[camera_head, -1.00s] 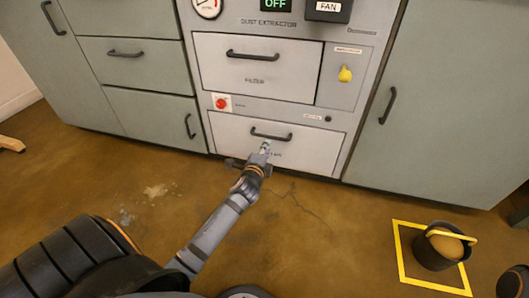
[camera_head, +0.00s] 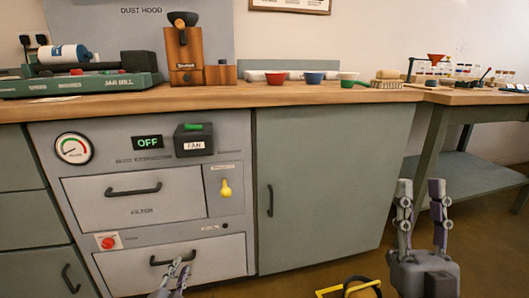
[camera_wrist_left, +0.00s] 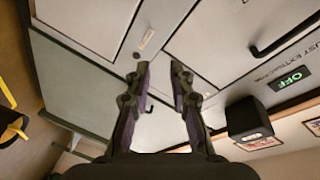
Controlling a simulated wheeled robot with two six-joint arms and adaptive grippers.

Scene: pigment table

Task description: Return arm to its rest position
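My left gripper (camera_head: 179,267) is at the bottom edge of the head view, in front of the lower drawer (camera_head: 213,262) of the grey dust extractor cabinet. In the left wrist view its two fingers (camera_wrist_left: 162,70) stand apart with nothing between them, in front of the tilted cabinet face. Whether it is near the drawer's handle (camera_head: 172,258) in depth I cannot tell. My right gripper (camera_head: 422,190) points up at the right of the head view, fingers apart and empty. The drawers look shut.
A wooden worktop (camera_head: 225,97) runs above the cabinets, with a jar mill (camera_head: 85,82), a wooden grinder (camera_head: 187,55) and several bowls. A FAN box (camera_head: 194,141) and an OFF display (camera_head: 148,142) are on the panel. A dark bucket (camera_head: 362,290) with yellow stands on the floor.

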